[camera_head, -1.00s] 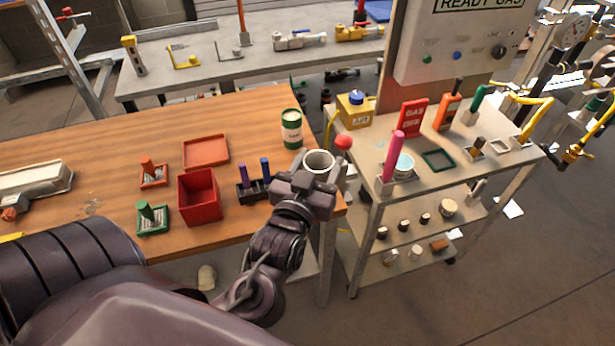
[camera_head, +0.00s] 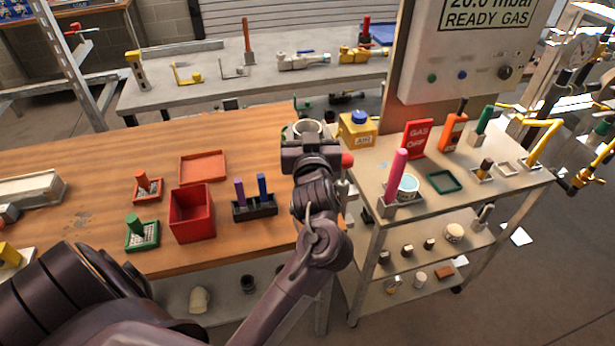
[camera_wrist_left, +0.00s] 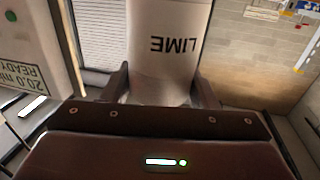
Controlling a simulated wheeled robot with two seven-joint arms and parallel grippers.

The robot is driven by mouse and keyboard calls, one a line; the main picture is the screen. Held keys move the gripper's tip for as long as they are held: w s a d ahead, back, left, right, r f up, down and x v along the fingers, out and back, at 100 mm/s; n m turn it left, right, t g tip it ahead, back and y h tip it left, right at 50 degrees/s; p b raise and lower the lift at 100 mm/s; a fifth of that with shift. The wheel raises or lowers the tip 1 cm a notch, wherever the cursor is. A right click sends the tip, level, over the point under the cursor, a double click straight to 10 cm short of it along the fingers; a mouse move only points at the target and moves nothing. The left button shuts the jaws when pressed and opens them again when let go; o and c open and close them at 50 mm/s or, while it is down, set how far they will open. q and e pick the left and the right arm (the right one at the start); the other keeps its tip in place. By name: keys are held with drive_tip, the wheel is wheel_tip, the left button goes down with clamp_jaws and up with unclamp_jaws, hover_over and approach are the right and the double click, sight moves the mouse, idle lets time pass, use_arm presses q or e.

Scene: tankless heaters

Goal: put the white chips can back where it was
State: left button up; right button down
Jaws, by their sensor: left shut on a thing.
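My left gripper (camera_head: 310,143) is shut on the white chips can (camera_head: 308,127), at the right end of the wooden table in the head view. Only the can's round top shows there above the gripper; the rest is hidden. In the left wrist view the white can (camera_wrist_left: 165,45) stands between the two dark fingers, with the word LIME reading upside down, as does the panel text. A green-and-white can seen earlier on the table is now mostly or wholly hidden behind the gripper and the held can. My right gripper is not in view.
The wooden table (camera_head: 90,175) holds a red box (camera_head: 192,213), a red tray (camera_head: 203,167) and a dark holder with two pegs (camera_head: 254,207). A metal cart (camera_head: 400,230) stands close on the right, with a yellow box (camera_head: 357,130) and a pink cylinder (camera_head: 397,170).

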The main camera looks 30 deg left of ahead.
use_arm(q)
wheel_tip(320, 180, down, 12)
idle(0.4)
drive_tip(key=o, duration=1.3)
drive_tip(key=shift+f, duration=0.1)
drive_tip(key=shift+b+v, duration=0.75)
drive_tip(key=shift+v, duration=5.3)
drive_tip(key=shift+w, duration=0.1)
